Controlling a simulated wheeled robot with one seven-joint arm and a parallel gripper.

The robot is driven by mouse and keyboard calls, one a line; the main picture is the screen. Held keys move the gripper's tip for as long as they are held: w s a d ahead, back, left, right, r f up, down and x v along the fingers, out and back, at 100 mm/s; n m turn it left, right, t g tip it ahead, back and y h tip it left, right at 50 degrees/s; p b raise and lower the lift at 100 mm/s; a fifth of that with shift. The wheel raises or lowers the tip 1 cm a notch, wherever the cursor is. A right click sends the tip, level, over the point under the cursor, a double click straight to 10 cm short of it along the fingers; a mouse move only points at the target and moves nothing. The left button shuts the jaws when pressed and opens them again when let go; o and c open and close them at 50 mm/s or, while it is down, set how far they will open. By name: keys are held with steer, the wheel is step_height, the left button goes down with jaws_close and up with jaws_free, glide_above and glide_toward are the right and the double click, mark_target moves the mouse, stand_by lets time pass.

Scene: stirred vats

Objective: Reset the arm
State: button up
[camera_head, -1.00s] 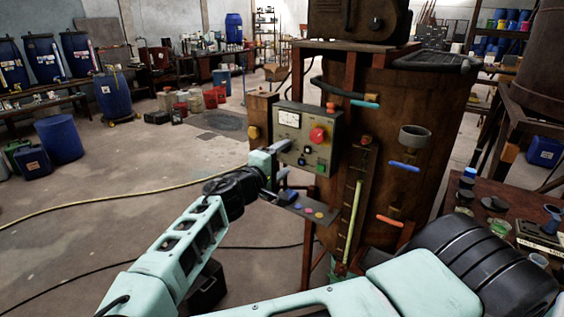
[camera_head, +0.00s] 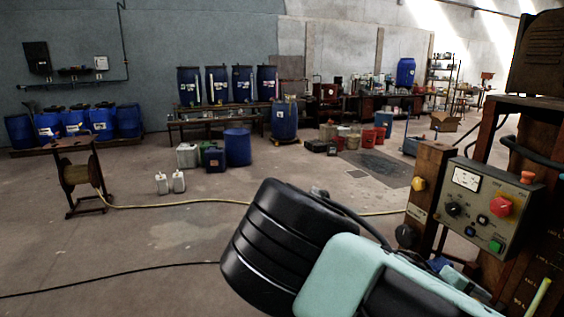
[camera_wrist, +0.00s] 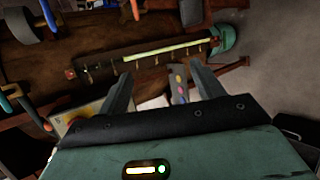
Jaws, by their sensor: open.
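My gripper (camera_wrist: 162,88) shows in the wrist view with its two grey fingers spread apart. Nothing is held between them. Beyond the fingers are the brown vat front with a yellow-green gauge tube (camera_wrist: 160,50) and a small plate with coloured dots (camera_wrist: 180,84). The pale corner of a panel (camera_wrist: 88,112) shows left of the fingers. In the head view my arm, teal and black, is bent across the lower right. The gripper cannot be made out there. The control panel (camera_head: 486,207), with its red knob and green button, stands to the right of the arm.
The rusty vat (camera_head: 540,160) fills the right edge, close to my arm. A cable reel (camera_head: 78,172) stands at the left, its yellow hose crossing the floor. Blue drums (camera_head: 238,147) and two white canisters (camera_head: 171,182) stand farther back. The floor at left front is open.

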steer(key=s+a+f+n+g+y, duration=0.1)
steer(key=s+a+y, duration=0.3)
steer(key=a, duration=0.4)
steer(key=s+a+f+g+y, duration=0.1)
steer(key=s+a+f+y, duration=0.1)
steer(key=s+a+y, duration=0.45)
steer(key=s+a+r+n+t+y+b, duration=0.1)
steer(key=s+a+r+n, duration=0.1)
steer(key=s+a+r, duration=0.2)
steer(key=s+a+r+n+t+y+b, duration=0.1)
steer(key=s+a+r+n, duration=0.2)
steer(key=a+r, duration=0.6)
step_height(320, 180, up, 3)
steer(key=shift+s+a+f+t, duration=0.1)
steer(key=shift+s+a+t, duration=0.1)
steer(key=shift+s+t, duration=0.25)
